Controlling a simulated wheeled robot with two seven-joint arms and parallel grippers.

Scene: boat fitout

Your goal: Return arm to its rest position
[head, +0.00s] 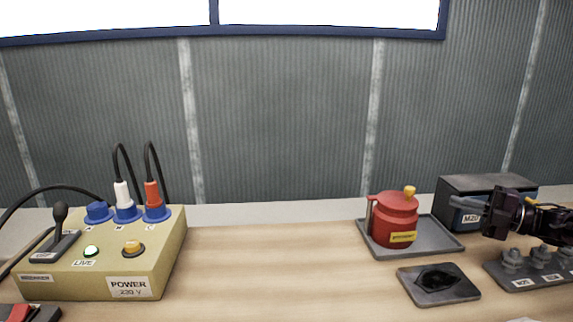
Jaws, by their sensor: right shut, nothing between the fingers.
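My right gripper (483,214) comes in from the right edge, with its arm behind it. It is shut and empty, held above the grey block with bolts (520,280) and in front of the dark box labelled M20 (487,188). From this view I cannot tell the exact gap between the gripper and the box. My left gripper is not in view.
A red pot (394,222) stands on a grey tray (446,241). A dark plate with a black oval hollow (438,284) lies in front. A yellow power box (150,262) with plugs, cables and a lever stands left. The middle table (270,270) is clear.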

